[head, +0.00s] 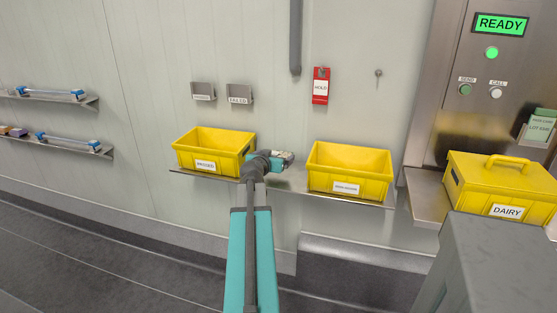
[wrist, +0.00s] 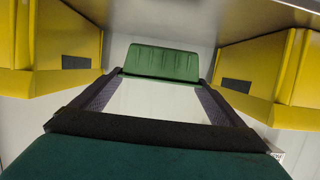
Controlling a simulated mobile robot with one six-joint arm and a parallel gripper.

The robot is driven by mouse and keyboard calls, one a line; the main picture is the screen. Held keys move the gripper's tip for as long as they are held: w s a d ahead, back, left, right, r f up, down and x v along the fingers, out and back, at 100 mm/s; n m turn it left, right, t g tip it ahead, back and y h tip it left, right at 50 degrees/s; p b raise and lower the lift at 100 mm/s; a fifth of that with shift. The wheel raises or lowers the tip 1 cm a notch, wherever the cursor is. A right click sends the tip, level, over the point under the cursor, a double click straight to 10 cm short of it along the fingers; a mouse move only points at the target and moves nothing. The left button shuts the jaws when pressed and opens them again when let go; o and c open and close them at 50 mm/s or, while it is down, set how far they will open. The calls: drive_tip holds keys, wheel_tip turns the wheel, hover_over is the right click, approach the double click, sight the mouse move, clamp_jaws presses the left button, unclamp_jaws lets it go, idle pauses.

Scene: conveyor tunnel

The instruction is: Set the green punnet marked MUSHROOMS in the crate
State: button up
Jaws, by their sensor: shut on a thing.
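My gripper (head: 281,160) is above the shelf, in the gap between two open yellow crates in the head view. In the wrist view my gripper (wrist: 160,79) has its two fingers on either side of a green ribbed thing (wrist: 162,62), apparently the punnet, and is shut on it. No MUSHROOMS marking shows on it, and the arm hides it in the head view. The left crate (head: 190,157) and the right crate (head: 322,177) have white labels too small to read surely. Their sides also show at both edges of the wrist view.
A yellow DAIRY box (head: 475,187) with a handle stands at right, below a panel reading READY (head: 500,24). A red tag (head: 320,86) hangs on the wall. A grey block (head: 495,265) fills the lower right. Wall shelves (head: 60,146) are at left.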

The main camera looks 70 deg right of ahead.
sight(279, 152)
drive_tip(key=shift+r+p+x, duration=0.2)
drive_tip(key=shift+r+x, duration=0.05)
drive_tip(key=shift+x, duration=0.8)
drive_tip(key=shift+r+p+x, duration=0.15)
drive_tip(key=shift+r+x, duration=0.05)
drive_tip(key=shift+x, duration=0.9)
drive_tip(key=shift+s+d, duration=0.1)
drive_tip(key=shift+d, duration=0.05)
drive_tip(key=shift+f, duration=1.8)
drive_tip(key=shift+f, duration=0.15)
drive_tip(key=o, duration=1.2)
drive_tip(key=shift+r, duration=0.25)
